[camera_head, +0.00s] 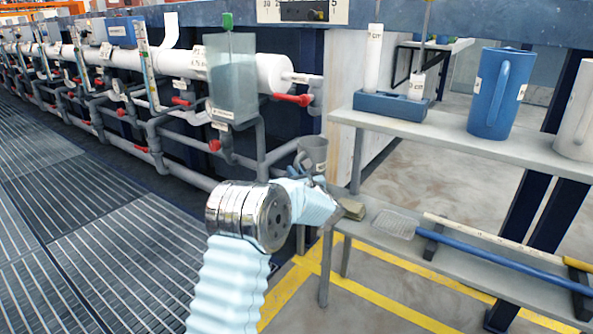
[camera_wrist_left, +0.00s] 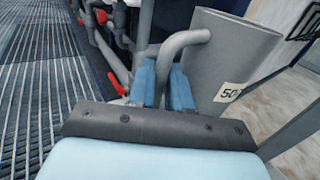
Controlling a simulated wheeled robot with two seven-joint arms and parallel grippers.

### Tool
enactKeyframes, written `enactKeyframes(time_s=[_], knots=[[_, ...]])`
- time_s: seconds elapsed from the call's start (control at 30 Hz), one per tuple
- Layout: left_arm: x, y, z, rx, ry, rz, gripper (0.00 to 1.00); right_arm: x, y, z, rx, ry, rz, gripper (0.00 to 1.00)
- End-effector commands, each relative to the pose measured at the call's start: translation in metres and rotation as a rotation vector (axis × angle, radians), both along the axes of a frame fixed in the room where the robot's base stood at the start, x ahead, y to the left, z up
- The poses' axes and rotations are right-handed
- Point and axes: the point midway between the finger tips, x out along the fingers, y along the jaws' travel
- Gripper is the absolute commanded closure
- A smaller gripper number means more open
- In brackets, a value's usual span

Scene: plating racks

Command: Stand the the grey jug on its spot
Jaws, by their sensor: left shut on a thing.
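The grey jug (camera_head: 316,150) is in front of the pipes, left of the shelf rack, and looks about upright. In the left wrist view the jug (camera_wrist_left: 232,50) fills the upper right, with its handle toward me and a white label reading "50". My left gripper (camera_head: 303,168) is shut on the handle. Its blue fingers (camera_wrist_left: 162,85) sit either side of the handle in the wrist view. Whether the jug's base touches anything is hidden. My right gripper is not in view. I cannot tell which place is the jug's spot.
The upper shelf (camera_head: 450,132) holds a blue jug (camera_head: 488,105), a pale jug (camera_head: 577,112) and a blue block (camera_head: 390,106) with white bottles. The lower shelf (camera_head: 385,240) holds a sponge-like block (camera_head: 352,209), a mesh paddle (camera_head: 396,224) and long poles. Pipes with red valves stand left.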

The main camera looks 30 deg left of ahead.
Motion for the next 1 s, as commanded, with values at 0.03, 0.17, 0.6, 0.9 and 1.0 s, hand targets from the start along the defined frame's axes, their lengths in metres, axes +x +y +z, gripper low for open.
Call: enactKeyframes(time_s=[0.03,0.17,0.6,0.9,1.0], knots=[[0.0001,0.0001,0.0007,0.000,-0.001,0.000,1.00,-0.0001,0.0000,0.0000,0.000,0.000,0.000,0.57],[0.0001,0.0001,0.0006,0.000,-0.001,0.000,1.00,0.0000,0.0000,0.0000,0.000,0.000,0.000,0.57],[0.0001,0.0001,-0.0068,0.000,0.000,0.001,1.00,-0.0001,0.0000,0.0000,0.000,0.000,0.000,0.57],[0.0001,0.0001,-0.0086,0.000,0.000,0.000,0.52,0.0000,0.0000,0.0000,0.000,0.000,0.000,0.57],[0.0001,0.0001,-0.0086,0.000,0.000,0.000,0.52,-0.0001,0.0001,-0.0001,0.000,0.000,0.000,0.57]])
